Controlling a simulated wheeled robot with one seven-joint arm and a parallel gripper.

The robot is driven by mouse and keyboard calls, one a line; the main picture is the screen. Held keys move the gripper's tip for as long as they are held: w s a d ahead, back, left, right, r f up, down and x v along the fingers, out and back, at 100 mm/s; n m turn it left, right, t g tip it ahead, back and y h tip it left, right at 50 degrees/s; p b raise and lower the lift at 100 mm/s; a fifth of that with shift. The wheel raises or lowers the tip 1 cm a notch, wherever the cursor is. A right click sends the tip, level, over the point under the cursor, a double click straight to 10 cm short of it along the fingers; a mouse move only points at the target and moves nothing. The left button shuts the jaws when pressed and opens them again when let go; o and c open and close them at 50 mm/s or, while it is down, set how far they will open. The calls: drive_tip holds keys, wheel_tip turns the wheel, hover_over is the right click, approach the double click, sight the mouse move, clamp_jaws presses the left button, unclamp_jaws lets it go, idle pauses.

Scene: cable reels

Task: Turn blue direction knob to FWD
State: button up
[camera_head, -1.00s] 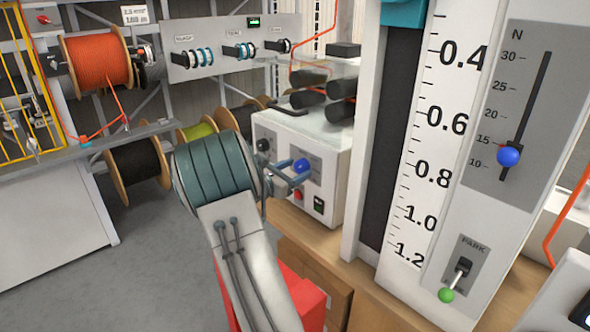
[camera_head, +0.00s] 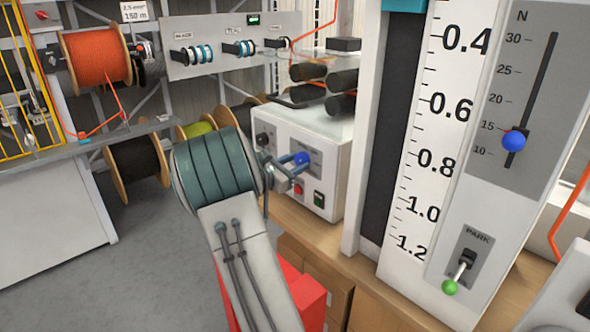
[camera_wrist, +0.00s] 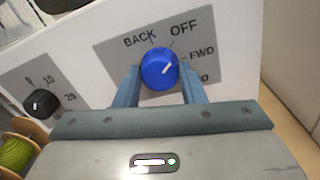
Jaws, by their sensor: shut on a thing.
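The blue direction knob (camera_wrist: 158,70) sits on a grey plate (camera_wrist: 112,62) marked BACK, OFF and FWD on the white machine (camera_head: 330,150). Its white pointer line is tilted up and right in the wrist view, on the OFF–FWD side; I cannot tell whether it lines up exactly with a mark. The knob also shows in the head view (camera_head: 302,159), partly covered by the fingers. My gripper (camera_wrist: 160,85) is shut on the knob, one blue-grey finger on each side. In the head view my gripper (camera_head: 294,168) reaches the machine's front face from the left.
A black numbered dial (camera_wrist: 41,102) is beside the knob's plate. A red button (camera_head: 298,188) and a dark green switch (camera_head: 318,199) lie below it. A tall scale panel with a blue slider (camera_head: 513,141) and green PARK lever (camera_head: 450,287) stands right.

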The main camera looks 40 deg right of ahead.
drive_tip(key=m+b, duration=0.2)
drive_tip(key=b, duration=0.1)
drive_tip(key=m+b, duration=0.2)
drive_tip(key=b, duration=0.1)
drive_tip(key=shift+f+b, duration=0.3)
drive_tip(key=shift+f, duration=0.1)
drive_tip(key=m+b, duration=0.2)
drive_tip(key=b, duration=0.1)
drive_tip(key=shift+r, duration=0.1)
drive_tip(key=shift+r+m+b, duration=0.15)
drive_tip(key=shift+m+b, duration=0.45)
drive_tip(key=shift+b, duration=0.15)
drive_tip(key=shift+r, duration=0.1)
drive_tip(key=o, duration=1)
drive_tip(key=shift+a, duration=0.15)
drive_tip(key=a, duration=0.4)
drive_tip(key=s+a, duration=0.1)
drive_tip(key=a, duration=0.8)
drive_tip(key=shift+s+a, duration=0.2)
drive_tip(key=shift+a, duration=0.05)
